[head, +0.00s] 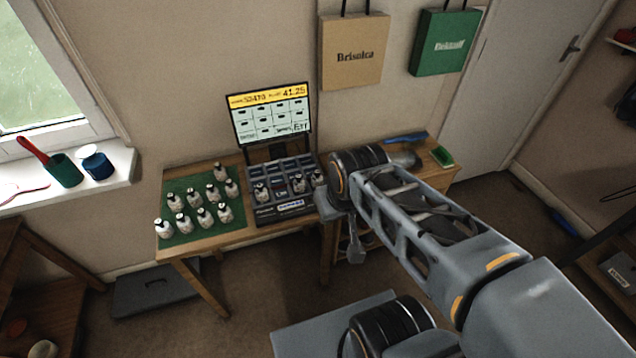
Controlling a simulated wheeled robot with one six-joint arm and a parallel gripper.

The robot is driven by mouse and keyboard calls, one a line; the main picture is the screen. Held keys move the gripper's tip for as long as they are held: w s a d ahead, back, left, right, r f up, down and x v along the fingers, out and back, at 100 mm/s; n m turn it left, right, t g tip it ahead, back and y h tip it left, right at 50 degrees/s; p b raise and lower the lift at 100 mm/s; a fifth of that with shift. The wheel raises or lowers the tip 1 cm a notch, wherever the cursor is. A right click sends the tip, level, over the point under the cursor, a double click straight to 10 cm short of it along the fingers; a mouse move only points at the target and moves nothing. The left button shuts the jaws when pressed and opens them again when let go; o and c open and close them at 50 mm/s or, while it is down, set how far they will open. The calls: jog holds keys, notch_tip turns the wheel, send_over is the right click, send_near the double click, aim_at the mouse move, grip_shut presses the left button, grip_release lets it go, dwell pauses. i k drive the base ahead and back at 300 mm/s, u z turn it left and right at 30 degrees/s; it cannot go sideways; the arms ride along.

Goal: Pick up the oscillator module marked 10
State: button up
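Several small white modules with dark tops stand on a green mat (190,237) at the left of the wooden table; one of them is the front left module (163,229). A few similar modules, such as one at the left of the rack (261,193), stand in a dark compartmented rack (281,211). The marks are too small to read, so I cannot tell which module is 10. My gripper (355,250) seems to hang at the end of my arm, right of the rack and in front of the table edge. Its fingers are not clear, and I see nothing held.
A screen (270,115) stands behind the rack. My arm covers the table's right part, where a blue item (405,139) and a green-topped block (442,156) lie. Two bags hang on the wall.

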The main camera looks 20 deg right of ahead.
aim_at(317, 179)
jog(key=u, duration=0.55)
jog(key=k, duration=1.2)
jog(key=u, duration=0.85)
jog(key=i, duration=1.05)
jog(key=z, duration=0.45)
jog(key=i, duration=0.85)
jog(key=z, duration=1.25)
jog(key=i, duration=0.5)
jog(key=z, duration=0.5)
